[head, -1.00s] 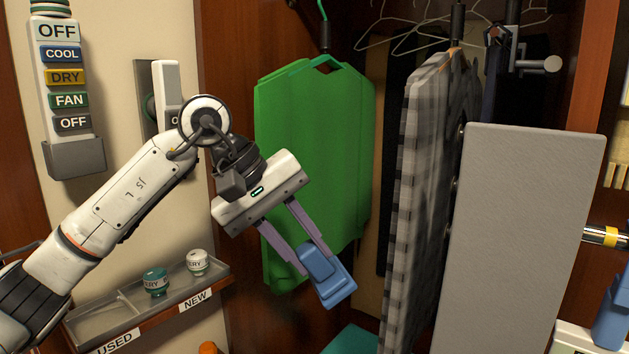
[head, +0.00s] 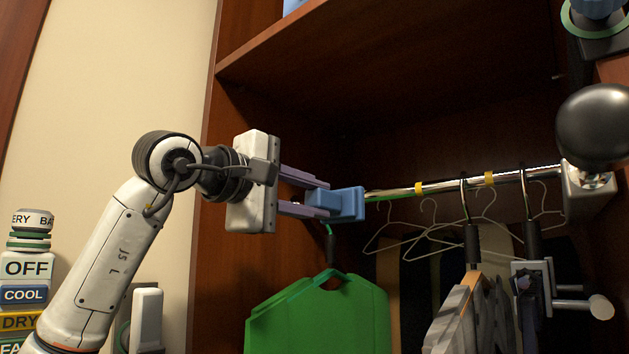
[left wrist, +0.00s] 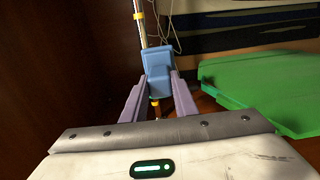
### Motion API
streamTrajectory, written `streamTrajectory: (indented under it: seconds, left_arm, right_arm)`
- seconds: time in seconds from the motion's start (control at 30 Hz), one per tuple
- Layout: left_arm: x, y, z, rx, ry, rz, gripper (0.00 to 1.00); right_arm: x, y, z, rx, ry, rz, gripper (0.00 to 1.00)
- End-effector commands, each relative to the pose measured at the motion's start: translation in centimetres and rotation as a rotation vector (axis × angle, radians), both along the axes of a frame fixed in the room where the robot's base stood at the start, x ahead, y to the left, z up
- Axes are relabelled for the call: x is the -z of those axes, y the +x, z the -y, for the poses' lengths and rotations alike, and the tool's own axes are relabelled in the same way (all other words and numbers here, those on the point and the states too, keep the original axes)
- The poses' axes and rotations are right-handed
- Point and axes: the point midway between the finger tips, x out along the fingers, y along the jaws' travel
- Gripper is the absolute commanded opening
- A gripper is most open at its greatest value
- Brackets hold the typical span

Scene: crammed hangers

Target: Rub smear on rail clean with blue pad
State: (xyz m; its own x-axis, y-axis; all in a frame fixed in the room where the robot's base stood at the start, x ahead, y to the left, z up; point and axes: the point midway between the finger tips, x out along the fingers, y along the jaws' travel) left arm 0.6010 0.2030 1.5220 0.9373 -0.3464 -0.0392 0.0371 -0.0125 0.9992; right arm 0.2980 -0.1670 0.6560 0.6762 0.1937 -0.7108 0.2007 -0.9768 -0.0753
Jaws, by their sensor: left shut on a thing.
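My left gripper (head: 318,197) is shut on the blue pad (head: 346,204), held level at rail height. In the left wrist view the blue pad (left wrist: 158,68) sits between the fingertips of the gripper (left wrist: 159,80). The metal rail (head: 445,186) runs right from behind the pad and has yellow bands. A thin green streak (head: 379,197), perhaps the smear, shows on the rail just right of the pad. The pad hides the rail's left end; I cannot tell whether they touch. The rail (left wrist: 142,33) runs away beyond the pad in the left wrist view. My right gripper is not in view.
A green garment (head: 318,315) hangs just below my left gripper. Several bare wire hangers (head: 428,215) and a grey checked garment (head: 455,320) hang to the right. A wooden shelf (head: 400,45) lies above. A dark ball (head: 597,125) is near the rail's right end.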

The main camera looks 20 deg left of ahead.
Motion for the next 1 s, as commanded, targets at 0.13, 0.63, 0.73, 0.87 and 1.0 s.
streamTrajectory:
  seconds: [0.13,0.63,0.73,0.87,1.0]
  left_arm:
    - [-2.3,-0.4,-0.4,-0.005,-0.012,0.03,0.0]
    - [-3.0,2.9,0.7,-0.005,-0.014,0.036,0.0]
    - [-3.0,3.8,1.1,-0.004,-0.014,0.036,0.0]
    - [-2.9,4.6,1.3,-0.006,-0.014,0.038,0.0]
    - [-2.8,5.0,1.5,-0.006,-0.014,0.039,0.0]
  right_arm:
    - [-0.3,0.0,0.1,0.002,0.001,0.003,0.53]
    - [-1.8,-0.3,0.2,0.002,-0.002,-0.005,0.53]
    - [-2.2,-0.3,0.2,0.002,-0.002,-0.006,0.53]
    - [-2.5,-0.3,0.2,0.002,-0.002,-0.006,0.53]
    - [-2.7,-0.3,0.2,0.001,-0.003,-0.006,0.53]
